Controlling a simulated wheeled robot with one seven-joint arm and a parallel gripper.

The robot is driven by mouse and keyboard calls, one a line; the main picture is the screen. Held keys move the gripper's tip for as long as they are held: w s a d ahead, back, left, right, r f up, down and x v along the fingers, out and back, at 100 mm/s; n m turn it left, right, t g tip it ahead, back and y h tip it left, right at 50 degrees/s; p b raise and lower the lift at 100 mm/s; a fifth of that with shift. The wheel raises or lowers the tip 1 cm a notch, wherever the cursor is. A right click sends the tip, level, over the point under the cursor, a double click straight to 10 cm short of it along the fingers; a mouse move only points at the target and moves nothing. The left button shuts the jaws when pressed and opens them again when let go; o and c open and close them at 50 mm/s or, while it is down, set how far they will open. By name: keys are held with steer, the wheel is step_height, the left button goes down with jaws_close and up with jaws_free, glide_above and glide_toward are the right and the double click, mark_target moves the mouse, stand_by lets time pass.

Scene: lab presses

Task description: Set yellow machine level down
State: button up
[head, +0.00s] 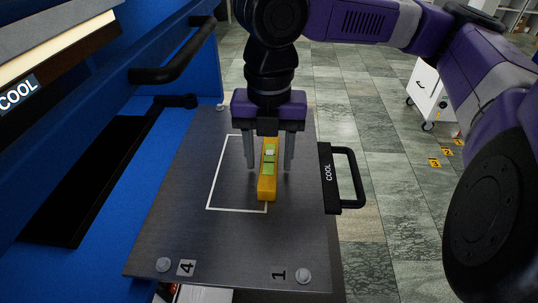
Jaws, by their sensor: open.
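The yellow machine level (267,186) is a yellow bar with green vials on its top. It lies on a dark metal plate (170,225), across the right part of a white outlined rectangle (209,185). My gripper (268,166) points down over the far part of the level. Its two fingers are open, one on each side of the level, with a gap visible on both sides. The level's far end is hidden under the gripper. I cannot tell whether the level rests fully flat on the plate.
A black handle marked COOL (345,178) sticks out from the plate's right edge. Bolts and the numbers 4 (186,268) and 1 (279,275) mark the near corners. A blue press frame (100,183) stands left. A white cart (430,92) stands on the tiled floor.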

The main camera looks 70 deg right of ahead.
mark_target(270, 160)
step_height(270, 160, up, 12)
stand_by(0.4)
steer(key=shift+s+f, duration=0.1)
stand_by(0.5)
